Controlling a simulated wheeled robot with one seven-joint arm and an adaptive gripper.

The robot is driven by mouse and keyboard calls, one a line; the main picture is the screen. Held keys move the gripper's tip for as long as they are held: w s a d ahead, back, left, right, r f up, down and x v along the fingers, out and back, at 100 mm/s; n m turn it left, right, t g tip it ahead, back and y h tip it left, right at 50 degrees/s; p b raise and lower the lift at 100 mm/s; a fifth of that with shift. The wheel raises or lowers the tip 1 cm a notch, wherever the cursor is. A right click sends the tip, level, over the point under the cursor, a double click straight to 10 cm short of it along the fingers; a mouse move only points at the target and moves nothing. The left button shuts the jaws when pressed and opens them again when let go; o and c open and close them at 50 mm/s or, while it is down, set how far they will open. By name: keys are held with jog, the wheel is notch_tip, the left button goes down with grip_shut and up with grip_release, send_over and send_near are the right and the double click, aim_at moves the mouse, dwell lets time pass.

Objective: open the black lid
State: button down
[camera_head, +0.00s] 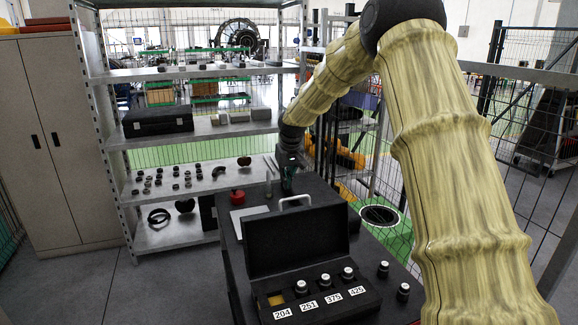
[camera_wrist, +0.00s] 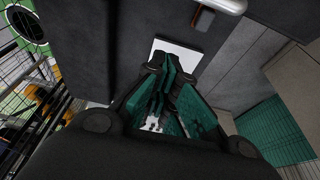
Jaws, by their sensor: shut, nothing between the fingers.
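The black lid (camera_head: 296,241) stands raised, roughly upright, at the back of a black case (camera_head: 318,306) on the dark table. A pale handle (camera_head: 294,201) is at the lid's upper edge; part of a pale handle (camera_wrist: 226,4) also shows at the top of the wrist view. The case's compartments face the head camera. My gripper (camera_head: 288,187) is beyond the lid, above the far part of the table, and appears apart from it. In the wrist view, my gripper (camera_wrist: 174,72) has its green-padded fingers together, with nothing between them.
Knobs and number labels (camera_head: 309,305) line the case's front. Two small knobbed pieces (camera_head: 403,292) stand to its right. A white sheet (camera_head: 247,220) and a red object (camera_head: 237,196) lie on the table. A metal shelf (camera_head: 205,183) stands behind; wire fencing is at right.

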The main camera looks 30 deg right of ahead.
jog(key=s+p, duration=0.2)
jog(key=s, duration=0.1)
jog(key=s+f+p, duration=0.1)
jog(key=shift+s+a, duration=0.25)
jog(key=shift+a, duration=0.1)
jog(key=shift+w+f, duration=0.1)
jog(key=shift+w, duration=0.05)
